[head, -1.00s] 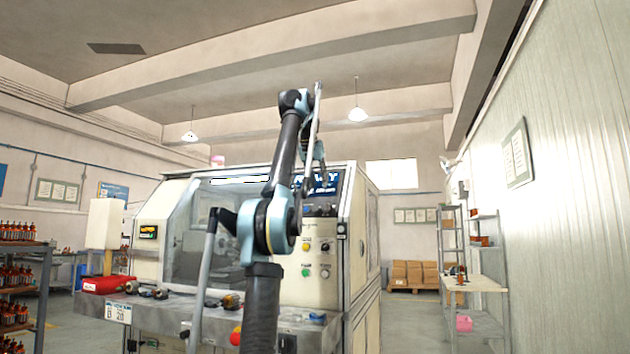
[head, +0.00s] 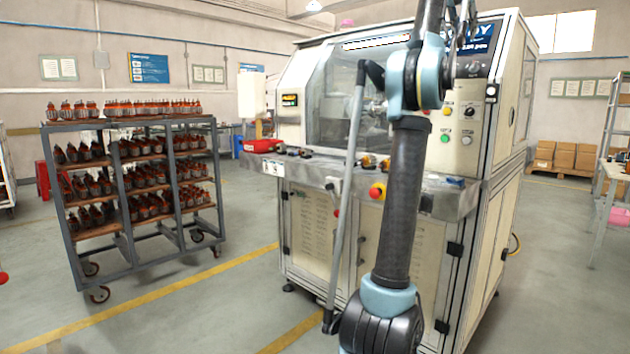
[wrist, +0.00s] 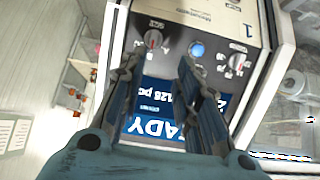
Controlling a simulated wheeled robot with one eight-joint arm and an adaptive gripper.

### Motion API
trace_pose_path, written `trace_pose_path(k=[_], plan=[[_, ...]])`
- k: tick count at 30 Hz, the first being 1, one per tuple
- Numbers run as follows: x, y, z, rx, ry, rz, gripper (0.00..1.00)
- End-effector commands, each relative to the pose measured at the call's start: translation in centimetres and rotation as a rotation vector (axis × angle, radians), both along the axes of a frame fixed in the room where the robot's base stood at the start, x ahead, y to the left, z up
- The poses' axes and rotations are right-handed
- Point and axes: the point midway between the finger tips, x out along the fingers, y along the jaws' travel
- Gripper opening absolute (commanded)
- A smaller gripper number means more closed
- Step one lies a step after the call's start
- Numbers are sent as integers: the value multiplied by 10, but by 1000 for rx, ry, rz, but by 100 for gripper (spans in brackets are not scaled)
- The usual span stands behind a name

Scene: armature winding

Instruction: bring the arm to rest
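My arm rises from the bottom of the head view in front of the winding machine (head: 395,235), and its upper part is cut off by the top edge. My gripper (wrist: 158,68) is open in the wrist view, its two fingers apart with nothing between them. Beyond the fingers is the machine's control panel (wrist: 205,20), seen upside down, with knobs, a blue button and a display (wrist: 150,122). I cannot tell the gap between fingers and panel. In the head view the gripper is only partly visible near the top edge.
The machine's front ledge (head: 340,178) carries several small parts and a red tray (head: 262,145). A wheeled rack (head: 125,228) full of armatures stands left. Cardboard boxes (head: 565,155) lie at the back right. Floor (head: 240,265) between rack and machine is clear.

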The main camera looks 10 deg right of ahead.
Motion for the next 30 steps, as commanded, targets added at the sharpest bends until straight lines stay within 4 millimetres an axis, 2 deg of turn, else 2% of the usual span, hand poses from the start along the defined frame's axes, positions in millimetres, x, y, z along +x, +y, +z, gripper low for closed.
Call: trace_pose_path(k=[5, 14, 23, 30], plan=[[11, 32, -22, 23, 33, 62, 30], [17, 107, -96, 71, 108, 197, 30], [-4, 184, -200, 112, 187, 335, 30], [-39, 245, -303, 141, 253, 448, 30]])
